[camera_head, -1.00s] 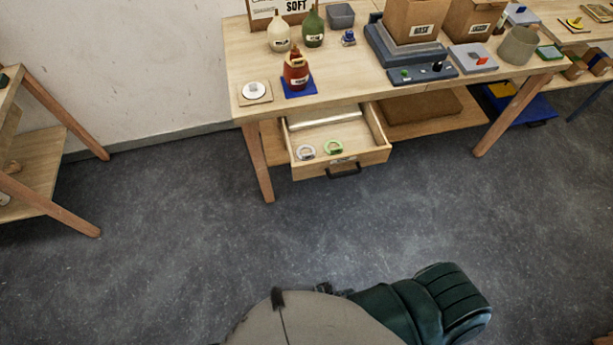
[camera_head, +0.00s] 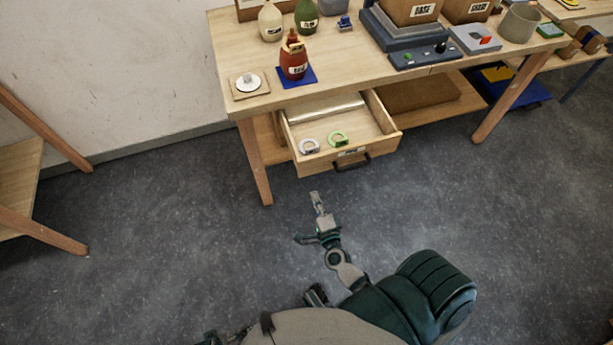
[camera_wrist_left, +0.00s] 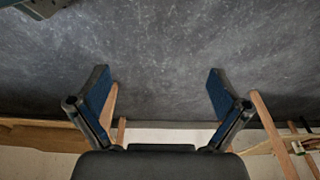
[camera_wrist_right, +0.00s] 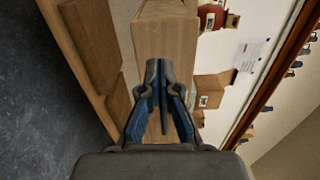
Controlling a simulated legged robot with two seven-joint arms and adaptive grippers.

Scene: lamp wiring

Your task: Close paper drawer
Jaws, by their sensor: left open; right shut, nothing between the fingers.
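The wooden drawer (camera_head: 372,148) hangs open under the workbench in the head view, with its dark handle (camera_head: 352,163) on the front. A white ring (camera_head: 309,146), a green ring (camera_head: 338,139) and a pale roll or sheet (camera_head: 325,108) lie inside. My right gripper (camera_head: 316,197) is shut and empty, in front of the drawer and apart from it in the picture. In the right wrist view its fingers (camera_wrist_right: 160,75) are together before a wooden face (camera_wrist_right: 165,40), which I cannot identify surely. My left gripper (camera_wrist_left: 158,85) is open and empty above the floor.
The workbench (camera_head: 350,75) carries a red bottle (camera_head: 293,62), other bottles, boxes and a grey device. Its wooden legs (camera_head: 254,165) stand beside the drawer. A wooden shelf unit (camera_head: 20,185) stands at the left. The floor before the drawer is clear.

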